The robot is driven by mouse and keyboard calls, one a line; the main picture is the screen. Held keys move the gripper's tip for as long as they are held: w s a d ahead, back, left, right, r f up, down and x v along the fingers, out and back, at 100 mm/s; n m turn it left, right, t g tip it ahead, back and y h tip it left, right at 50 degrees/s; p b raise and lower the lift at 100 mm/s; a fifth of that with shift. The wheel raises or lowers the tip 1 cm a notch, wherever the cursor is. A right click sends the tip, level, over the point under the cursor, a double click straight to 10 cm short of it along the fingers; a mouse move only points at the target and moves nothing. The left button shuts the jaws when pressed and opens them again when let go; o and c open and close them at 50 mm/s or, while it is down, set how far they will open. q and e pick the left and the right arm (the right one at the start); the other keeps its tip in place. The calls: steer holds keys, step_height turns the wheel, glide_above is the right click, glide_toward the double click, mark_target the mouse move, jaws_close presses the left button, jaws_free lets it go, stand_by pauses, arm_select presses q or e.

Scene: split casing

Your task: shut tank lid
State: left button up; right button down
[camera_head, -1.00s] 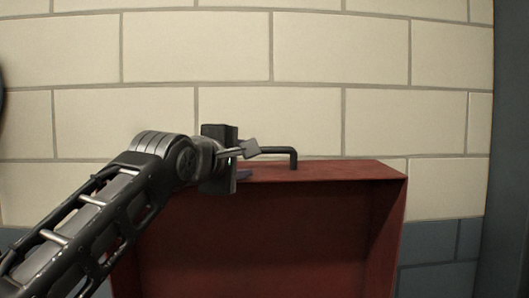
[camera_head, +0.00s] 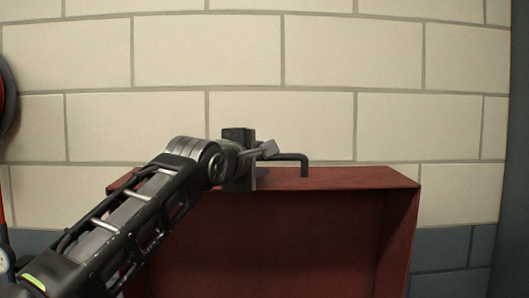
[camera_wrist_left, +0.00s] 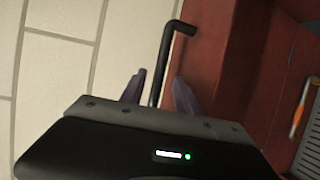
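The red tank lid (camera_head: 340,178) stands raised in front of the wall, its hollow inner side towards me. A bent black bar handle (camera_head: 304,163) sticks up from its top edge. The handle also shows in the wrist view (camera_wrist_left: 166,52), beside the red lid surface (camera_wrist_left: 212,50). My left gripper (camera_head: 262,164) is at the handle. In the wrist view its two fingers (camera_wrist_left: 159,92) are apart, one on each side of the bar, with gaps showing. Whether the bar touches a finger deeper in is hidden. My right gripper is not in view.
A pale block wall (camera_head: 340,60) with a dark blue lower band (camera_head: 440,248) stands close behind the lid. A red and black round object (camera_head: 6,95) is cut off at the left edge. A grey slatted piece (camera_wrist_left: 309,130) shows at the wrist view's right.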

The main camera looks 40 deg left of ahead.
arm_select(q)
steer(key=shift+p+x, duration=0.35)
steer(key=shift+x, duration=1.05)
jaws_close()
stand_by(0.4)
